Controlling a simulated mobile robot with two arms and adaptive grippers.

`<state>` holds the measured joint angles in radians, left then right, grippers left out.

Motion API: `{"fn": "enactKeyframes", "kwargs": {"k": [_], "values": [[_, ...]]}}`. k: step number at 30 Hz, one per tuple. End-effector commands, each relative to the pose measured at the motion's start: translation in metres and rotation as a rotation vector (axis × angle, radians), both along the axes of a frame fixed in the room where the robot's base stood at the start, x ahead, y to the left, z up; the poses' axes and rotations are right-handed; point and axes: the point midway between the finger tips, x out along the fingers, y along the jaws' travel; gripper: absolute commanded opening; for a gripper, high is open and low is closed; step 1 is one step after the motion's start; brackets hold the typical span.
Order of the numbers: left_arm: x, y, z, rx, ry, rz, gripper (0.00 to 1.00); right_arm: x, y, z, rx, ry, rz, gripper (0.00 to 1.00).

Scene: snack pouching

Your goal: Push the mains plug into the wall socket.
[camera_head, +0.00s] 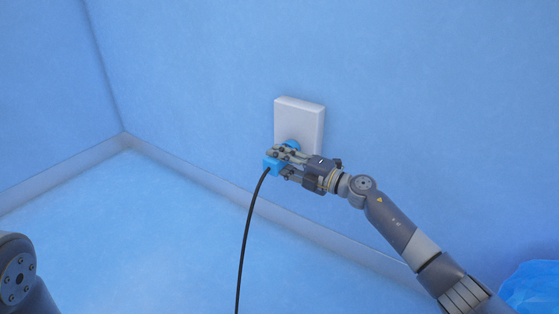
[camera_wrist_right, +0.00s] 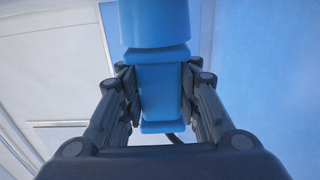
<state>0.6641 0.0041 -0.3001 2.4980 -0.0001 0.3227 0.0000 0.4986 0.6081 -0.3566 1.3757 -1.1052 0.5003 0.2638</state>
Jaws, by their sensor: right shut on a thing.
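The wall socket is a white square plate (camera_head: 300,115) on the blue wall. My right gripper (camera_head: 279,162) is in front of its lower part and is shut on the blue mains plug (camera_head: 271,167). The plug's front part shows blue against the lower part of the plate, beyond the fingers. In the right wrist view the plug (camera_wrist_right: 162,92) sits between both fingers of my right gripper (camera_wrist_right: 160,84), its wider front end beyond them. The contact between plug and socket is hidden, so I cannot tell whether they touch. My left gripper is out of view.
A black cable (camera_head: 246,235) hangs from the plug to the bottom of the head view. A pale skirting (camera_head: 205,178) runs along the foot of the walls. A crumpled blue thing (camera_head: 532,288) lies at the lower right. The wall around the socket is clear.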

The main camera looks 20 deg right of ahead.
Motion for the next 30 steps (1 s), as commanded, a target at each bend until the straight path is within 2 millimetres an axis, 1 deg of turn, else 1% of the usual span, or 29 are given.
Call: {"fn": "enactKeyframes", "kwargs": {"k": [9, 10, 11, 12, 13, 20, 23, 26, 30], "values": [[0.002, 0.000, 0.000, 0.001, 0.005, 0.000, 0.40, 0.002, -0.002, 0.001, 0.001, -0.001, 0.000, 0.06], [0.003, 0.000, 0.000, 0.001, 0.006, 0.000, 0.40, 0.002, -0.002, 0.001, 0.001, -0.001, 0.000, 0.35], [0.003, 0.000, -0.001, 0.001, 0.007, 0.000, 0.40, 0.002, -0.002, 0.001, 0.001, -0.001, 0.000, 0.42], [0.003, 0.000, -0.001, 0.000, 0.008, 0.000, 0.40, 0.002, -0.002, 0.001, 0.001, -0.001, 0.000, 0.51], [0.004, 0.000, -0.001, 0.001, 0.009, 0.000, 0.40, 0.002, -0.002, 0.001, 0.001, -0.001, 0.000, 0.54], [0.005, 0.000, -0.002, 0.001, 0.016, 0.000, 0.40, 0.001, -0.002, 0.000, 0.000, 0.000, 0.000, 0.54], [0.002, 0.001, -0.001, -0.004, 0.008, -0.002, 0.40, 0.001, -0.002, -0.001, -0.001, 0.002, 0.000, 0.54], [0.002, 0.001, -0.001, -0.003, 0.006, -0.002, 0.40, -0.005, -0.007, -0.002, -0.001, 0.003, -0.001, 0.54], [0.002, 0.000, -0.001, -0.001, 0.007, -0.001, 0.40, -0.023, -0.021, -0.002, -0.005, 0.003, -0.001, 0.54]]}}
